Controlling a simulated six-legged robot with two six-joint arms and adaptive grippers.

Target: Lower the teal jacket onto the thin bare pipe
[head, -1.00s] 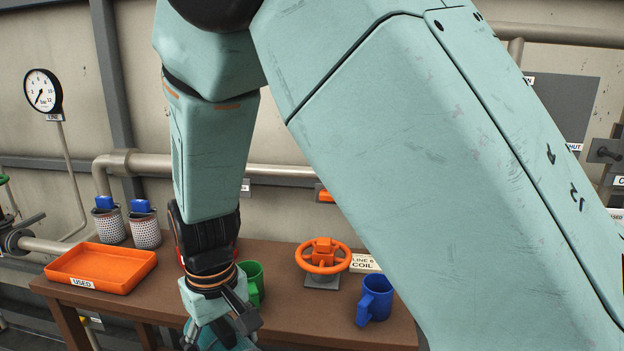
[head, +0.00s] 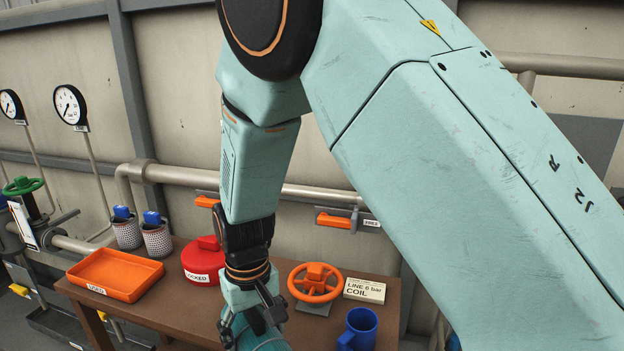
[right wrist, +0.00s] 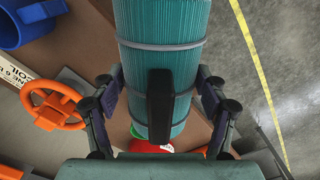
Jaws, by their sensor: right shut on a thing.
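The teal jacket (right wrist: 165,30) is a ribbed teal cylinder with grey bands and a black handle (right wrist: 160,105), large in the right wrist view. My right gripper (right wrist: 158,88) is shut on the jacket, with a finger on each side of it. In the head view the right gripper (head: 262,315) is low in the middle, and part of the jacket (head: 260,338) shows below it at the bottom edge. The jacket hangs in front of the bench; its lower end is out of view. I cannot pick out the thin bare pipe. My left gripper is not in view.
The brown bench (head: 185,310) holds an orange tray (head: 115,275), a red locked cover (head: 203,262), an orange handwheel (head: 314,283), a sign (head: 364,290) and a blue mug (head: 360,328). Perforated cups (head: 156,238) stand at the back. A thick pipe (head: 190,178) runs along the wall.

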